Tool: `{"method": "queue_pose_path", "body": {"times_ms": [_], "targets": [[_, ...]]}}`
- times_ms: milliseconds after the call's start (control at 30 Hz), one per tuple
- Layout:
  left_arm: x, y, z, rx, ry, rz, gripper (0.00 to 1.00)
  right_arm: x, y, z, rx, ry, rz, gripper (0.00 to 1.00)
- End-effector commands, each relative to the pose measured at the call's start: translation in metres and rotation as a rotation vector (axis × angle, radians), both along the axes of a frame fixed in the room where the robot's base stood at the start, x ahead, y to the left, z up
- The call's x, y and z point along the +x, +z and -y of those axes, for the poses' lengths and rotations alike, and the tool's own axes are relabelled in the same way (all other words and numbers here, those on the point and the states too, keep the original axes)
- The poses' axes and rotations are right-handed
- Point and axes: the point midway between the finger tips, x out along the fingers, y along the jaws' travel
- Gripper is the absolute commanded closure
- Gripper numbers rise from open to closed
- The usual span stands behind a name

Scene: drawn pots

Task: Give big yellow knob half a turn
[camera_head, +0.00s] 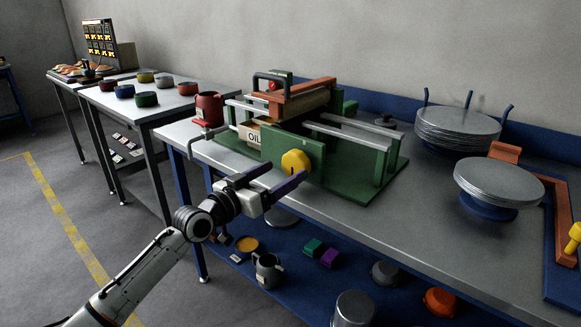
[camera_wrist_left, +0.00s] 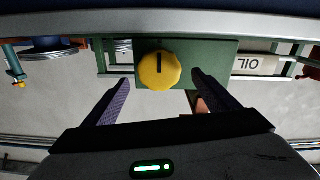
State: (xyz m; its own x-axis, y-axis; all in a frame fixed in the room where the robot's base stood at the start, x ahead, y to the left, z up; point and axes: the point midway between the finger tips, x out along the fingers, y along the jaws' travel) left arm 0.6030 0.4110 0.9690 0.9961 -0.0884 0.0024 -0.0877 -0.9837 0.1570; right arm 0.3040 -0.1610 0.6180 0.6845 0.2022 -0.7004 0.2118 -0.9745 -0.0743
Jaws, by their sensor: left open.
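The big yellow knob (camera_head: 296,162) sits on the front of a green machine (camera_head: 330,176) on the metal workbench. In the left wrist view the knob (camera_wrist_left: 160,70) shows a scalloped rim and a dark mark from its middle towards its edge. My left gripper (camera_head: 273,178) is open in front of the knob, its two purple-grey fingers pointing at it. In the left wrist view the fingers (camera_wrist_left: 160,92) stand apart on either side of the knob, and neither appears to touch it. The right gripper is not in view.
A red mug (camera_head: 208,108) stands left of the machine. Stacked metal discs (camera_head: 458,128) and a second disc stack (camera_head: 498,182) are on the right of the bench. A blue lower shelf (camera_head: 300,285) holds pots and blocks. A side table (camera_head: 160,100) bears several coloured pots.

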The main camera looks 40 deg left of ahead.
Motion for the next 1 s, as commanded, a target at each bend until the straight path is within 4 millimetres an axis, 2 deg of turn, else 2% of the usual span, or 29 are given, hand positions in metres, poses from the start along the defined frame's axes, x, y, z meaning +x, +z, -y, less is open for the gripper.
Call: {"method": "queue_pose_path", "body": {"times_ms": [100,300,667,900,1000], "targets": [[0.019,0.001,0.002,-0.002,0.0,0.001,0.2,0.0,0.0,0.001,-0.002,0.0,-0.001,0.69],[0.038,0.0,0.004,0.0,0.0,-0.001,0.2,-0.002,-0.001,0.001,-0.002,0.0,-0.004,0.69],[0.043,-0.001,0.004,0.0,0.0,-0.003,0.2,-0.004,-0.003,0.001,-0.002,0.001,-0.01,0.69],[0.042,-0.001,0.004,0.0,0.0,-0.003,0.58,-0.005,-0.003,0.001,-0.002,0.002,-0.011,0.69],[0.042,-0.001,0.004,0.001,0.0,-0.003,0.61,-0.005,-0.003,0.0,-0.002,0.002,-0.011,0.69]]}}
